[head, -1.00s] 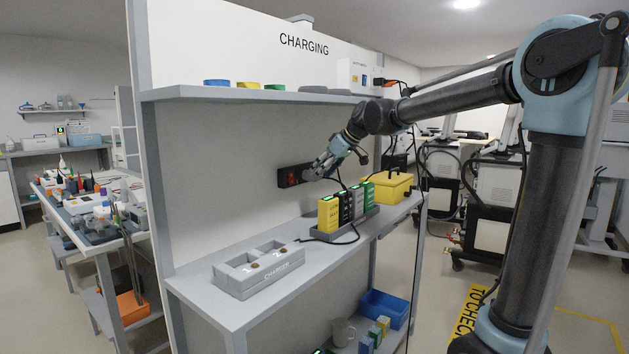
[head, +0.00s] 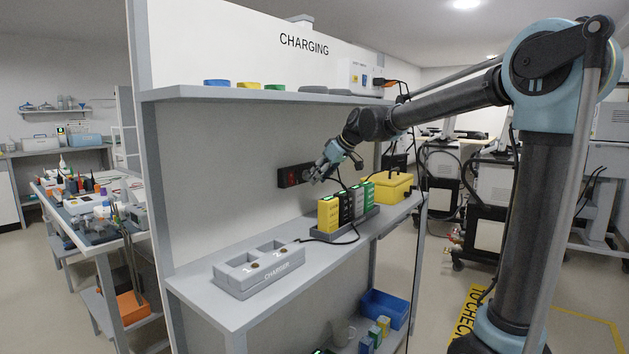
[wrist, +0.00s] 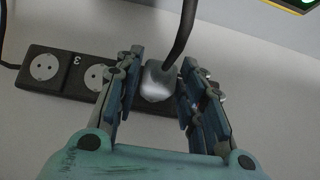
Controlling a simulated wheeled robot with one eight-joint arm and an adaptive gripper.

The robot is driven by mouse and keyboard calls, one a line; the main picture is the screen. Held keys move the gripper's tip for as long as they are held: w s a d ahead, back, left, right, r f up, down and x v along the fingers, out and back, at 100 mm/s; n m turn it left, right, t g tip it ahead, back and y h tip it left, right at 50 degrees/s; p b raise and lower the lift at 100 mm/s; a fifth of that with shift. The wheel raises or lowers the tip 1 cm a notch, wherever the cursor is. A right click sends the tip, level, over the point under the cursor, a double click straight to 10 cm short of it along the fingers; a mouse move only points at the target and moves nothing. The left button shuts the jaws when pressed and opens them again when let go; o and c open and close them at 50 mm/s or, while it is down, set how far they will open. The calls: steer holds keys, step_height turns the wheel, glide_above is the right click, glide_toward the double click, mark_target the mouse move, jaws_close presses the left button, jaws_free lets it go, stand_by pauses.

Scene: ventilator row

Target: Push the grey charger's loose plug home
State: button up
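The grey plug (wrist: 159,82) with a thick black cable (wrist: 182,38) sits at the dark power strip (wrist: 58,84) on the back panel in the wrist view. My gripper (wrist: 161,72) has one finger on each side of the plug, very close to it. I cannot tell whether the fingers press on it. How far the plug sits in its socket is hidden. In the head view my gripper (head: 319,175) is at the right part of the power strip (head: 288,177). The grey charger (head: 258,270), marked CHARGER, stands on the shelf with two bays.
A rack of yellow, black and green batteries (head: 345,206) stands on the shelf below my gripper, with a yellow box (head: 396,187) to its right. An upper shelf (head: 260,94) runs above my gripper. Other sockets (wrist: 43,67) are free at the left.

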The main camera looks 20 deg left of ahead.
jaws_close()
steer(key=shift+w+a, duration=0.2)
steer(key=shift+a, duration=0.15)
stand_by(0.4)
steer(key=o, duration=0.7)
jaws_free()
